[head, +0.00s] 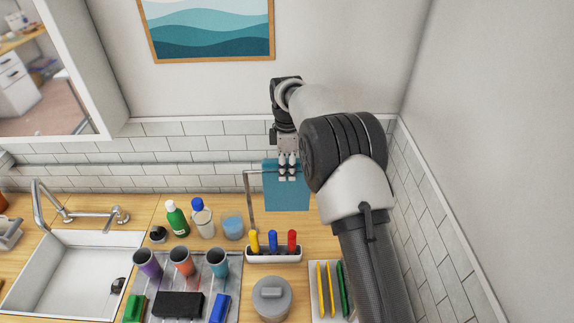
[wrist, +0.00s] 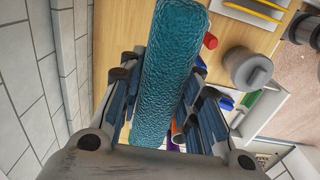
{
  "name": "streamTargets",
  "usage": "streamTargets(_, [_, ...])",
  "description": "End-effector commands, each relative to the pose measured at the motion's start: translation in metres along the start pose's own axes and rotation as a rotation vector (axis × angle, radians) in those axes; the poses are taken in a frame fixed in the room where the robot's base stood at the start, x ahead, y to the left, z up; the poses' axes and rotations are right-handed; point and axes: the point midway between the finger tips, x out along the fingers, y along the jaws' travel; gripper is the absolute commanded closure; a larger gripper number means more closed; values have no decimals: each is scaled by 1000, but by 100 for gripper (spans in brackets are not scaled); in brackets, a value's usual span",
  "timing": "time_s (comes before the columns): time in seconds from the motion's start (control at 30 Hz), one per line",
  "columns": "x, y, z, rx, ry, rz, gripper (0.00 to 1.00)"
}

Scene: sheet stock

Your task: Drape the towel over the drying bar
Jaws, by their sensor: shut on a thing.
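The teal towel (head: 287,196) hangs upright and flat below my gripper (head: 287,168) in the head view. My gripper points down and is shut on the towel near its top edge. In the wrist view the towel (wrist: 168,70) runs as a textured teal strip between the fingers of my gripper (wrist: 160,100). The drying bar (head: 254,171) is a thin grey rod on a post; its left end shows beside the towel's upper left edge. The rest of the bar is hidden by the towel and gripper, so I cannot tell whether they touch.
A white holder (head: 273,254) with yellow, blue and red pegs stands below the towel. Bottles (head: 178,219), cups (head: 183,262) and a grey lidded pot (head: 272,298) crowd the counter. A sink (head: 70,270) is at left; tiled walls are behind and at right.

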Motion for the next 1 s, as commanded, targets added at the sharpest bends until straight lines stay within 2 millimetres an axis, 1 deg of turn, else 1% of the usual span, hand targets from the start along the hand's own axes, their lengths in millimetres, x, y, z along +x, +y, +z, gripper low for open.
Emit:
streamTargets(0.1, [4,0,0,0,0,0,100])
streamTargets(0.37, [4,0,0,0,0,1,100])
streamTargets(0.4, [4,0,0,0,0,1,68])
streamTargets(0.73, [4,0,0,0,0,1,46])
streamTargets(1.0, [4,0,0,0,0,1,46])
